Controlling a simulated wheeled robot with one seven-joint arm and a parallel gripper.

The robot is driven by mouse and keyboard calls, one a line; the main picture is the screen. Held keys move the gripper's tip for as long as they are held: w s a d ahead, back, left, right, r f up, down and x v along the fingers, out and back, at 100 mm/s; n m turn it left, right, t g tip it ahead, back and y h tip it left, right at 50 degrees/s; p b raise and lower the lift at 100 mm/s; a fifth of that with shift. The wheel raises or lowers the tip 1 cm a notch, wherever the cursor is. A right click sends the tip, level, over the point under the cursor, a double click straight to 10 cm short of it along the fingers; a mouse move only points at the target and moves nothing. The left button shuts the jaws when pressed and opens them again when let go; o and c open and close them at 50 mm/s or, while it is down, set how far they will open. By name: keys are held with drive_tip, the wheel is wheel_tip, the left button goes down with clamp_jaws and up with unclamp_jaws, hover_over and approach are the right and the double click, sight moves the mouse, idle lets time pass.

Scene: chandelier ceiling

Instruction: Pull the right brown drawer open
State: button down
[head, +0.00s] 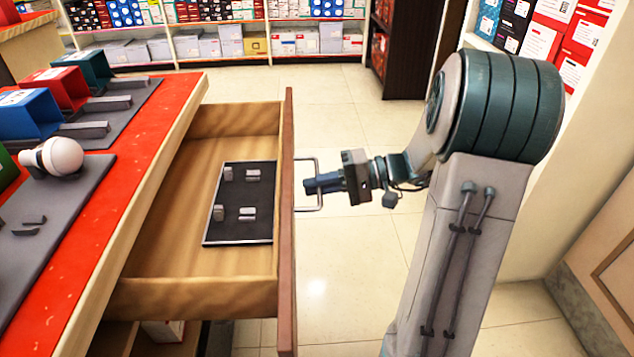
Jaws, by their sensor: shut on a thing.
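The brown drawer (190,285) is pulled well out from under the red-topped counter. Its front panel (288,240) faces right and carries a thin metal loop handle (308,208). My gripper (312,186) comes from the right and is shut on the handle, near its middle. The fingertips are small in the picture, and part of the handle is hidden behind them. Inside the drawer lies a dark tray (238,232) with a metal rim and several small grey pieces.
The counter (150,125) holds blue, red and green bins and a white round device (55,156) on grey mats. Stocked shelves (225,45) line the back. A dark cabinet (405,50) stands behind my arm. Tiled floor (340,270) is clear right of the drawer.

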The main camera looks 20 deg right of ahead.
drive_tip(key=shift+s, duration=0.1)
drive_tip(key=c, duration=1.6)
unclamp_jaws()
drive_tip(key=shift+d, duration=0.1)
drive_tip(key=shift+d, duration=0.1)
drive_tip(key=p+v, duration=0.3)
drive_tip(key=v, duration=1)
drive_tip(key=shift+d+p, duration=0.3)
drive_tip(key=shift+p, duration=0.1)
